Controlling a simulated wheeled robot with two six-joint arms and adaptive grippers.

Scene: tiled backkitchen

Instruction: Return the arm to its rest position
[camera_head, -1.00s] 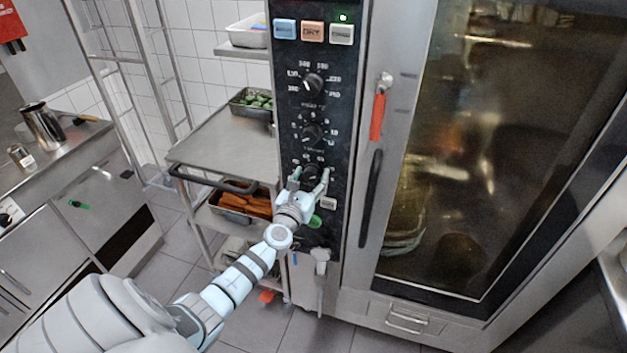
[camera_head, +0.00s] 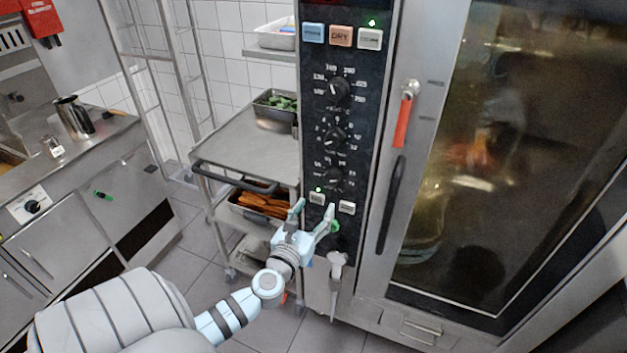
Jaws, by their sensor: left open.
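My left arm comes in from the lower left, and my left gripper (camera_head: 314,212) is in front of the lower part of the oven's black control panel (camera_head: 341,112). Its two fingers are spread and point up, with nothing between them. The bottom knob (camera_head: 335,180) shows just above the fingertips, clear of them. Whether a finger touches the panel I cannot tell. My right gripper does not show.
The oven's glass door (camera_head: 470,160) with its handle (camera_head: 391,205) stands at the right. A steel trolley (camera_head: 240,150) with food pans is left of the panel. A counter with a steel jug (camera_head: 74,117) is at the far left. Tiled floor lies between.

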